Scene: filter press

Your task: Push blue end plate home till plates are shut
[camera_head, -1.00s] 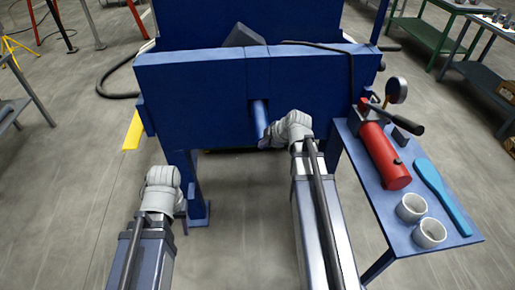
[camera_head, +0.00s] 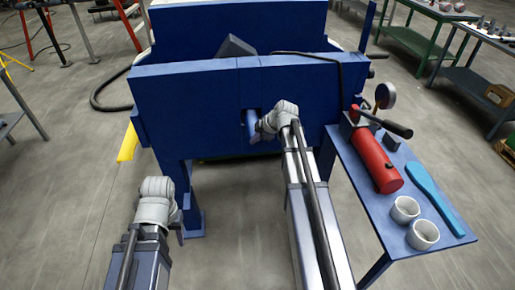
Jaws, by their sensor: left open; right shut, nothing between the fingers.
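The blue filter press stands ahead, with a broad blue plate (camera_head: 190,100) across its near side. A second blue panel (camera_head: 190,32) rises behind it. A short blue cylinder (camera_head: 251,125) shows in a slot of the near plate. My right gripper (camera_head: 262,132) is at the near end of this cylinder, shut with nothing in it; whether it touches cannot be told. My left gripper (camera_head: 181,232) is low in front of the left leg, open and empty, its fingers mostly hidden by the wrist.
A blue side table (camera_head: 352,168) at right holds a red hand pump (camera_head: 375,160) with a gauge (camera_head: 385,95), a blue tool (camera_head: 432,182) and two white cups (camera_head: 404,209). A dark hose (camera_head: 98,100) lies on the floor at left.

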